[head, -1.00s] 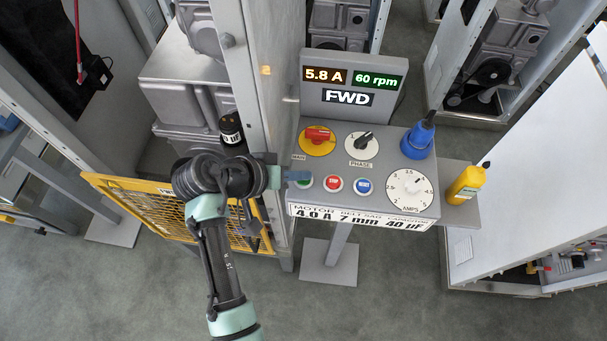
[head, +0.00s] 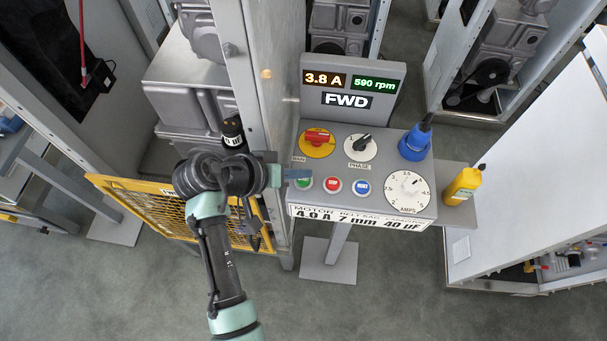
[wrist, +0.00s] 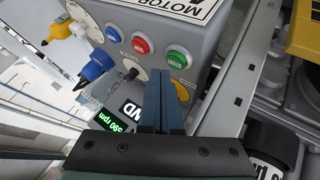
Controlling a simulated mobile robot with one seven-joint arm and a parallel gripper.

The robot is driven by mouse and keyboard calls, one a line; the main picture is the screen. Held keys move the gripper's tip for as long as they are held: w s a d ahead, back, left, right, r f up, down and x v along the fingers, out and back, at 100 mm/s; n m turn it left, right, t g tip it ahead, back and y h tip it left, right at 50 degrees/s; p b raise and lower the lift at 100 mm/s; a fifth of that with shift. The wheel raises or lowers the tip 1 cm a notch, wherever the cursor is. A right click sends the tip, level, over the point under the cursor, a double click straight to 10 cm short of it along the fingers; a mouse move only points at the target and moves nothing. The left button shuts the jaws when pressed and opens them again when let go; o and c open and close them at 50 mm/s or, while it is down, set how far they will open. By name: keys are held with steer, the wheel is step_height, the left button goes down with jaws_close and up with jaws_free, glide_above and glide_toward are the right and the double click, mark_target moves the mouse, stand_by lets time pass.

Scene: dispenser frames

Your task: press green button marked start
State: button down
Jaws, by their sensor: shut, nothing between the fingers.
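The green button (head: 304,184) sits at the left end of a row of three on the sloped face of a grey control box (head: 400,212). The fingertips partly cover it in the head view. In the wrist view the green button (wrist: 177,58) shows just past the fingertips. My gripper (head: 308,174) is shut and empty, its blue-grey fingers pointing at the button from the left. It also shows in the wrist view (wrist: 164,76). I cannot tell whether the tips touch the button. The display (head: 348,83) reads 3.8 A, 590 rpm and FWD.
A red button (head: 332,186) and a blue button (head: 361,188) are close to the right. Above are a red-yellow switch (head: 317,141), a PHASE knob (head: 360,146) and a blue bottle (head: 415,144). An AMPS dial (head: 406,191) and a yellow bottle (head: 463,186) are right. A yellow guard (head: 170,215) is left.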

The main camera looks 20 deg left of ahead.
mark_target(299, 183)
step_height(299, 183, up, 5)
steer(key=p, duration=0.4)
steer(key=shift+p, duration=0.4)
stand_by(0.6)
